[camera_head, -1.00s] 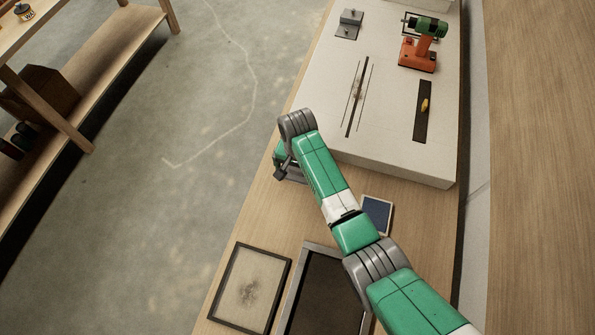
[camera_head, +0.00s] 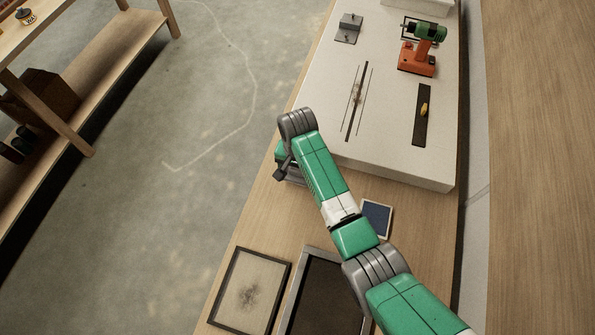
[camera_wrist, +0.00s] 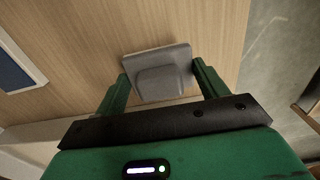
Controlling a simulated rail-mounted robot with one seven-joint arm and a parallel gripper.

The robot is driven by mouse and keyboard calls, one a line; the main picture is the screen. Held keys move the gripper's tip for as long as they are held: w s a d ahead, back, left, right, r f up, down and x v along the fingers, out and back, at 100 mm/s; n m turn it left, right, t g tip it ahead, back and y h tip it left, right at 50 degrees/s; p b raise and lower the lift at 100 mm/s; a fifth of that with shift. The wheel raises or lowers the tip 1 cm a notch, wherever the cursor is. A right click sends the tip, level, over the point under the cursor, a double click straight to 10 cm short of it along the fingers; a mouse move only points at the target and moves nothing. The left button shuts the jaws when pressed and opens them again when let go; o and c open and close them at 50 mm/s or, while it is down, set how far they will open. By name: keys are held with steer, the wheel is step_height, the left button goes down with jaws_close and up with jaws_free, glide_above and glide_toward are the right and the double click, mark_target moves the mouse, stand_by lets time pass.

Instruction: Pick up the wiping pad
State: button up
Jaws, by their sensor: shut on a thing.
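A grey pad with a raised block-like grip, which looks like the wiping pad (camera_wrist: 158,84), is between the two green fingers of my gripper (camera_wrist: 160,70) in the wrist view. The fingers are closed against its two sides. The wooden counter shows behind it, and I cannot tell whether the pad touches the wood. In the head view my gripper (camera_head: 284,163) is at the counter's left edge, below the white platform. My wrist hides most of the pad there.
A white platform (camera_head: 390,165) holds a grey block on a plate (camera_head: 348,27), slotted strips and an orange-green tool (camera_head: 418,58). A blue panel (camera_head: 377,218), a stained framed panel (camera_head: 249,290) and a dark tray (camera_head: 322,300) lie on the counter (camera_head: 255,215). Open floor is left.

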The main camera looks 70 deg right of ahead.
steer(key=shift+r, duration=0.85)
steer(key=s+a, duration=0.1)
steer(key=a, duration=0.4)
steer(key=s+a+p, duration=0.1)
steer(key=s+a, duration=0.1)
steer(key=a, duration=0.3)
steer(key=s+a+r, duration=0.1)
steer(key=s+a, duration=0.1)
steer(key=a, duration=0.3)
steer(key=shift+a+r+p, duration=0.1)
steer(key=shift+a+p, duration=0.05)
steer(key=shift+p, duration=0.2)
